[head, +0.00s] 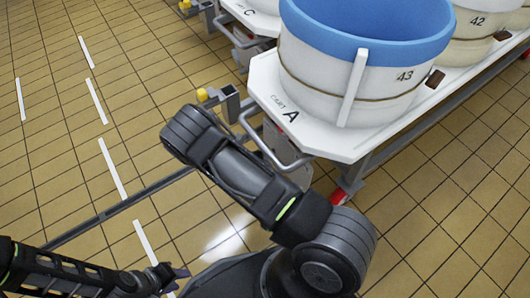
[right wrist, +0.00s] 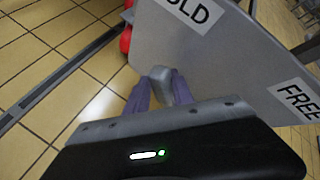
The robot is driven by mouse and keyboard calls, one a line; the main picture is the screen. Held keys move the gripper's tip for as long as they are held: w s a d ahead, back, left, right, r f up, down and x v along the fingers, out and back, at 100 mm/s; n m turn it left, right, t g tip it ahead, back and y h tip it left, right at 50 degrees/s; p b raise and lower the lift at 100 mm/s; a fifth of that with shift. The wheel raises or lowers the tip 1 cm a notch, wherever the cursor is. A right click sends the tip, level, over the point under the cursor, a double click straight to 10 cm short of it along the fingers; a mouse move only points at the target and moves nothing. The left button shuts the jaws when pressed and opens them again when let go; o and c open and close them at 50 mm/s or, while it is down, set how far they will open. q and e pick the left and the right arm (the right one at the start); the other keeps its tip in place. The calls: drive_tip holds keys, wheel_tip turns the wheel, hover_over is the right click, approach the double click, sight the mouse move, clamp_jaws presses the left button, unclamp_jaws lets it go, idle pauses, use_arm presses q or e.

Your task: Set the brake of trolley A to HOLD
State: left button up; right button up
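Trolley A (head: 262,82) is a white-topped cart marked "CART A" in the head view. Its grey brake plate (right wrist: 225,60) fills much of the right wrist view, with a label ending in "OLD" (right wrist: 195,10) at the top and a "FREE" label (right wrist: 296,99) at the right. The grey brake lever (right wrist: 160,84) stands between the purple fingers of my right gripper (right wrist: 158,95), which look closed on it, nearer the "OLD" label than FREE. My right arm hides that gripper in the head view. My left gripper (head: 168,279) is low at left, away from the trolley; its opening is unclear.
A white vat with a blue rim (head: 370,35), numbered 43, stands on trolley A. Trolley C (head: 248,15) is behind it, and vat 42 (head: 480,22) stands to the right. A grey handle bar (head: 285,163) juts from trolley A. Tiled floor is open at left.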

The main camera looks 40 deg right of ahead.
drive_tip(key=shift+r, duration=0.1)
drive_tip(key=shift+a+r, duration=0.2)
drive_tip(key=p+v, duration=0.2)
drive_tip(key=v, duration=0.5)
drive_tip(key=shift+a, duration=0.1)
idle(0.3)
